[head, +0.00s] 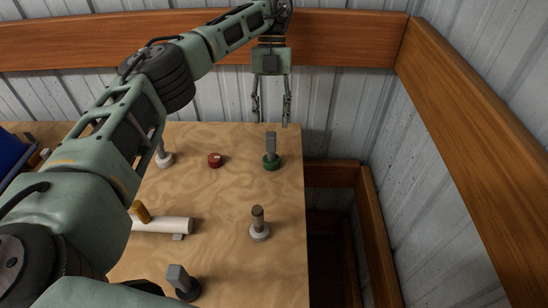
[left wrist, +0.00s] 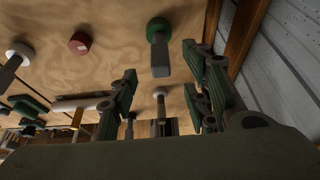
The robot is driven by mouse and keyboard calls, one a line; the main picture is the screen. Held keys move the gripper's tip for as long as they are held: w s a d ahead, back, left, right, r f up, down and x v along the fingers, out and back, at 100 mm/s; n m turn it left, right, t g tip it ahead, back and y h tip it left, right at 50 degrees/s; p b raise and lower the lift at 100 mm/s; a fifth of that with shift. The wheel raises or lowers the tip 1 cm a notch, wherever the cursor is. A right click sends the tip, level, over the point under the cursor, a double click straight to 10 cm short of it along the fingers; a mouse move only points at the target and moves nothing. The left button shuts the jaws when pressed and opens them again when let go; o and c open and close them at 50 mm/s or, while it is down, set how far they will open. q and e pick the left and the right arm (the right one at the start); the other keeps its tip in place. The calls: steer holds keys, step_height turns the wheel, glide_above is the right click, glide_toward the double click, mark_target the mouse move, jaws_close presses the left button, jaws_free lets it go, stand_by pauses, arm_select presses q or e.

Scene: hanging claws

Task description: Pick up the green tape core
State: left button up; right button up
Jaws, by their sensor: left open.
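The green tape core (head: 271,163) sits on the wooden table near its back right corner. A grey block (head: 271,141) stands upright in or on it. In the left wrist view the green core (left wrist: 159,27) is at the top middle, with the grey block pointing toward the camera. My left gripper (head: 271,118) hangs fingers-down above and behind the core, open and empty, apart from it. In the left wrist view its two fingers (left wrist: 160,72) are spread, with the core beyond them. My right gripper is not in view.
The table (head: 223,200) ends just right of the core. Wooden rails (head: 335,30) and corrugated walls close the back and right.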

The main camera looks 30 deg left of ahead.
mark_target(271, 140)
arm_select(q)
steer(key=x, duration=0.1)
steer(key=p+x, duration=0.1)
steer(key=x, duration=0.1)
steer(key=shift+s+a+f+p, duration=0.2)
steer(key=shift+s+p, duration=0.1)
steer(key=shift+p, duration=0.1)
steer(key=x, duration=0.1)
steer(key=p+x, duration=0.1)
steer(key=x, duration=0.1)
steer(key=shift+w+d+f+p, duration=0.1)
steer(key=shift+d+f+p, duration=0.15)
steer(key=shift+d+p, duration=0.1)
steer(key=shift+f, duration=0.3)
steer(key=c, duration=0.8)
jaws_close()
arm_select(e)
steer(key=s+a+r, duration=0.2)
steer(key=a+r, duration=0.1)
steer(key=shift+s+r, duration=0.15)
